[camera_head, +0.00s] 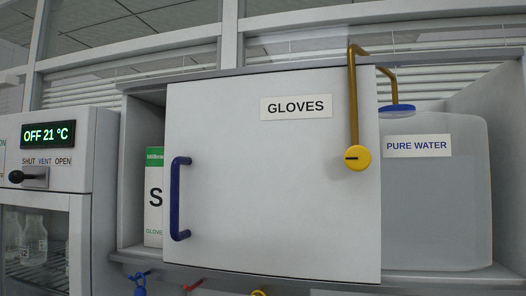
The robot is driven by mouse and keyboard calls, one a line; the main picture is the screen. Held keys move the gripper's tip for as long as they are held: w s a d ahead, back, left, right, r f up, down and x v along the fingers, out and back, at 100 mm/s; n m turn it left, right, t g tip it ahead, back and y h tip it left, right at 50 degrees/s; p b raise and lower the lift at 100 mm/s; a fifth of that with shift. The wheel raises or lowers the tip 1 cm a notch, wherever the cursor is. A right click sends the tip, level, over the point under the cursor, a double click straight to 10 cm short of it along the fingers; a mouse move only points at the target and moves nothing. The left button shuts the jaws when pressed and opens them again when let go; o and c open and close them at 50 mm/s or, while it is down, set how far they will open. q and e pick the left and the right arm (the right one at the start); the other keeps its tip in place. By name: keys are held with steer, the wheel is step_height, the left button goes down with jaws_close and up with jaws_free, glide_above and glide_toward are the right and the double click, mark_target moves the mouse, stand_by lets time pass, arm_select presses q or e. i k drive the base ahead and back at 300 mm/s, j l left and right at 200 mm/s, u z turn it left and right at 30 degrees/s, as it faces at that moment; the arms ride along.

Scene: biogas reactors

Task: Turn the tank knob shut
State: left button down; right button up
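A translucent tank (437,205) labelled PURE WATER stands on the right of the shelf, with a blue cap (397,108). A brass pipe (353,95) rises from the cap, bends over and hangs down in front of the white door marked GLOVES. At its lower end is a round yellow knob (361,162) with a short dark mark lying about level on its face. Whether the knob is open or shut cannot be told. Neither of my grippers is in view.
The white door (265,200) has a blue handle (176,200); a glove box (154,200) shows behind its left edge. At left, an oven reads OFF 21 °C (47,134), with a black-knobbed vent lever (30,178). Small blue (139,281), red and yellow items show below the shelf.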

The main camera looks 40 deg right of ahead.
mark_target(357, 158)
steer(key=l+z, duration=0.2)
steer(key=z, duration=1.6)
